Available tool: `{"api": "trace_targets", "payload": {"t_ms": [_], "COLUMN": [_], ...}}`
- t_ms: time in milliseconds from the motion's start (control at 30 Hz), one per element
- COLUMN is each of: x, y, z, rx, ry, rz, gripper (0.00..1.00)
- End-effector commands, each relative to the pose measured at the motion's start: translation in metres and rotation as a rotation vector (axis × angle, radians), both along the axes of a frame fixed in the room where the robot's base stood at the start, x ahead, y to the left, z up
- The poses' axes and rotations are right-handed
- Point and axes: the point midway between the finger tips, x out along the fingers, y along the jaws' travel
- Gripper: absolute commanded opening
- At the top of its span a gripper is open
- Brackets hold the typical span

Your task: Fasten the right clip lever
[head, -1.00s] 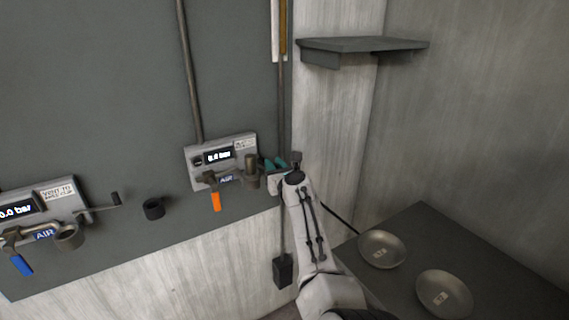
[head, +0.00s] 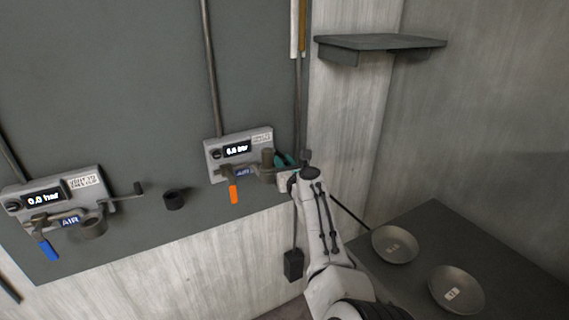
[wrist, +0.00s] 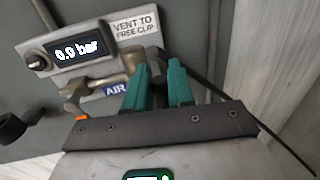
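The right wall unit (head: 215,160) has a display, an orange-handled valve (head: 234,194) and a brownish upright cylinder (head: 268,158). In the wrist view its display (wrist: 76,49) reads 0.0 bar and its label (wrist: 133,26) reads "VENT TO FREE CLIP". My gripper (head: 285,160) is just right of the cylinder. In the wrist view my gripper's teal fingers (wrist: 157,68) are apart, with the cylinder (wrist: 132,60) just left of the left finger.
A left unit (head: 85,184) has a blue-handled valve (head: 48,249) and a crank-like lever (head: 125,192). A shelf (head: 380,43) is at upper right. Two metal bowls (head: 395,244) (head: 456,289) rest on a dark table (head: 435,215).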

Motion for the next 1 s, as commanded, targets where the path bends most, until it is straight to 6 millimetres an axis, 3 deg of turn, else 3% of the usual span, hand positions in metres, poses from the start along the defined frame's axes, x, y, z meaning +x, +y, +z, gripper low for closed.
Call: {"api": "trace_targets", "payload": {"t_ms": [200, 567, 1000], "x": [0.000, -0.004, -0.052], "y": [0.004, 0.002, -0.011], "z": [0.002, 0.003, 0.004], "rx": [0.001, 0.001, -0.001], "ry": [-0.003, -0.001, -0.001], "rz": [0.007, 0.004, 0.005], "gripper": [0.41, 0.41, 0.41]}}
